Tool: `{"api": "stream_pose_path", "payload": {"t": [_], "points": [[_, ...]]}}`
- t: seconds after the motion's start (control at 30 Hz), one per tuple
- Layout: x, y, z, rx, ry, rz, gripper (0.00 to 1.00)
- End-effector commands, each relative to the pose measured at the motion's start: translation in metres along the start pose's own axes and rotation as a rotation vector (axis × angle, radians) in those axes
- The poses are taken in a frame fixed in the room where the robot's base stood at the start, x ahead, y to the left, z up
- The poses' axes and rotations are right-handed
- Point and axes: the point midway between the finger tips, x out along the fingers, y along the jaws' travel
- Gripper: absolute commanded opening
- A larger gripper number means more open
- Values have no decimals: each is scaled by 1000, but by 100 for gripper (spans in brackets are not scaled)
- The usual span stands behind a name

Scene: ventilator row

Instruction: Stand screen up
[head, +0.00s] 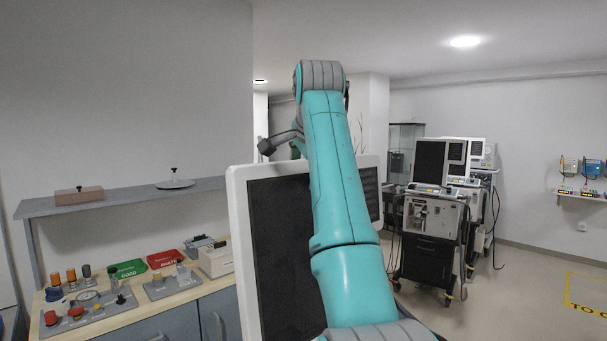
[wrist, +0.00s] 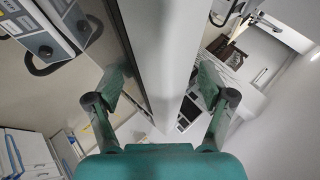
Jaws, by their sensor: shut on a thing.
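A large screen with a white frame and dark panel (head: 282,250) stands upright close in front of me in the head view. My teal arm crosses in front of it and hides its middle. In the wrist view, the screen's pale edge (wrist: 160,50) runs between the two fingers of my gripper (wrist: 160,98). The gripper is shut on that edge, with one finger on each side. The fingertips are hidden behind the arm in the head view.
A bench (head: 180,296) with knobs, small trays and a box stands at left, under a grey shelf (head: 130,194). Ventilator carts (head: 430,225) stand at right behind the screen. Floor at the far right is clear, with a yellow marking (head: 588,294).

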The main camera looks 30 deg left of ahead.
Motion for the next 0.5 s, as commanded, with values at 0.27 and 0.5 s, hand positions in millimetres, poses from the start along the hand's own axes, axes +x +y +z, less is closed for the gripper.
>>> {"api": "stream_pose_path", "payload": {"t": [0.27,0.5], "points": [[-59,-2,1,-1,1,-6,75],[-91,-1,2,-2,-2,-3,75]]}}
